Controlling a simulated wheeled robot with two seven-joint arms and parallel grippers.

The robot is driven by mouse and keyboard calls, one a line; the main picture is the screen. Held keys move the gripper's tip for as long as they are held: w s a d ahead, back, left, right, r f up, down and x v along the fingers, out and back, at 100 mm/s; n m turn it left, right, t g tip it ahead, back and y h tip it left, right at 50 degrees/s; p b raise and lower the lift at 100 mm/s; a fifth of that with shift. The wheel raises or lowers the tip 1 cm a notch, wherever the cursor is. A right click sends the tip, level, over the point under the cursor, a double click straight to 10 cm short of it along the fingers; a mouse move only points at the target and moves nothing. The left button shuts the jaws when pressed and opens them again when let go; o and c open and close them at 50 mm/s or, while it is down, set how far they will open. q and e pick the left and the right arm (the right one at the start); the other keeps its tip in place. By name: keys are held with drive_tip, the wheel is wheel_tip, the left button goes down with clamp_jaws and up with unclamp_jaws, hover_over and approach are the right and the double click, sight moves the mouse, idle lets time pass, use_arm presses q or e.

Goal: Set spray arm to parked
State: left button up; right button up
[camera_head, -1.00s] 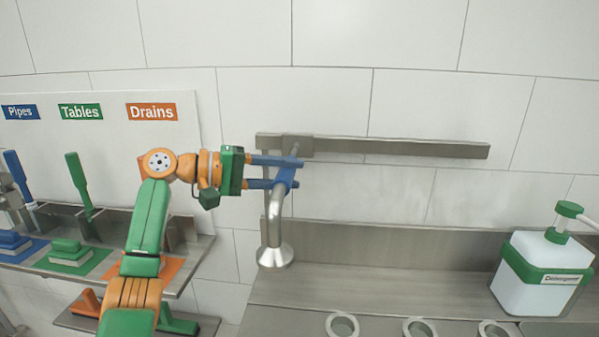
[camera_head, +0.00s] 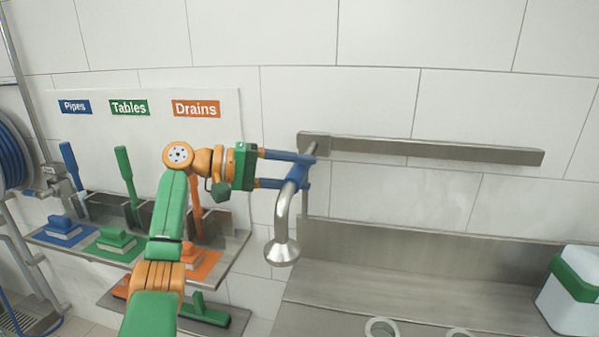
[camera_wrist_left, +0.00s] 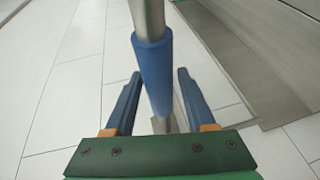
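The spray arm (camera_head: 283,215) is a bent metal tube with a blue grip sleeve near its top and a flared nozzle at its lower end. It hangs at the left end of a wall rail (camera_head: 430,150). My left gripper (camera_head: 304,172) comes in from the left with its two blue fingers at the sleeve, one above the other. In the left wrist view the blue sleeve (camera_wrist_left: 153,75) crosses between the fingers, with a gap visible beside the right finger. The fingers are apart, and whether one touches the sleeve is unclear. My right gripper is out of view.
A steel counter (camera_head: 400,270) with round cup openings lies below. A white and green container (camera_head: 572,300) stands at the right edge. A shelf of brushes (camera_head: 125,175) is at the left under coloured labels. A blue hose reel (camera_head: 12,155) is at the far left.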

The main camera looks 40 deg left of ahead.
use_arm(q)
drive_tip(key=shift+o, duration=0.4)
drive_tip(key=shift+a, duration=0.15)
drive_tip(key=shift+s, duration=0.1)
drive_tip(key=v, duration=0.7)
drive_tip(key=shift+b, duration=0.4)
drive_tip(key=shift+f, duration=0.1)
